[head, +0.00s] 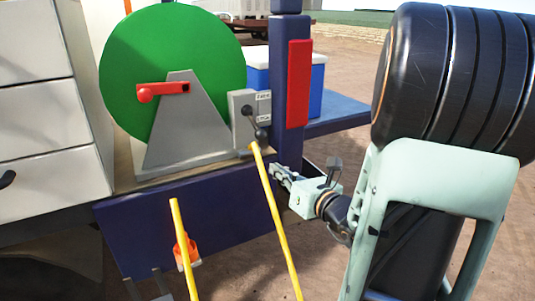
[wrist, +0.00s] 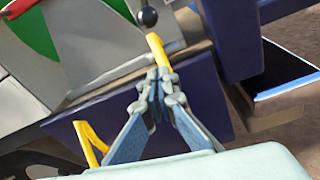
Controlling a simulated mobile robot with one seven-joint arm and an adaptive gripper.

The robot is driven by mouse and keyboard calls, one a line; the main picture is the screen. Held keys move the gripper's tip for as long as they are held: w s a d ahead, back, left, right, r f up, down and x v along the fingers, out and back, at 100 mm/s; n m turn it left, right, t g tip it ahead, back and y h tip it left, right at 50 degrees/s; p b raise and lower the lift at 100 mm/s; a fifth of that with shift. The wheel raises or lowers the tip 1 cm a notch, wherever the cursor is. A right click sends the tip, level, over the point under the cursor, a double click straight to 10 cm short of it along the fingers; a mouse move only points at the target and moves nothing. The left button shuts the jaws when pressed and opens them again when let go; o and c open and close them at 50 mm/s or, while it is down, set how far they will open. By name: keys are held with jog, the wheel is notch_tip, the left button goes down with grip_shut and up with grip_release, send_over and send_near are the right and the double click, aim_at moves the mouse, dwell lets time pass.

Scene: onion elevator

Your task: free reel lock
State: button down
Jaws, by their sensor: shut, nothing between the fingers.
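The green reel (head: 165,75) stands on a grey bracket (head: 187,125) with a red crank handle (head: 165,91). To its right is the grey lock box (head: 243,118) with two small labels and a dark lever ending in a black ball knob (head: 261,134). The knob also shows at the top of the wrist view (wrist: 147,17). My gripper (head: 279,174) is shut and empty, below and right of the knob and apart from it. In the wrist view the closed fingertips (wrist: 161,82) appear just below the end of a yellow bar; whether they touch it is unclear.
A yellow bar (head: 275,220) slants down from beside the lock box, and another yellow bar (head: 185,250) stands left of it. A dark blue post with a red panel (head: 298,85) rises behind my gripper. White drawers (head: 40,110) stand at left. A blue-and-white cooler (head: 258,75) sits behind.

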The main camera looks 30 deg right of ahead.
aim_at(254, 123)
jog(key=w+a+f+b, duration=0.1)
jog(key=w+b, duration=0.1)
jog(key=w, duration=0.8)
jog(key=r, duration=0.1)
jog(key=s+r, duration=0.1)
jog(key=r, duration=0.1)
jog(key=shift+s+d+r, duration=0.15)
jog(key=shift+d+r, duration=0.25)
jog(key=shift+r+p, duration=0.15)
jog(key=shift+p, duration=0.2)
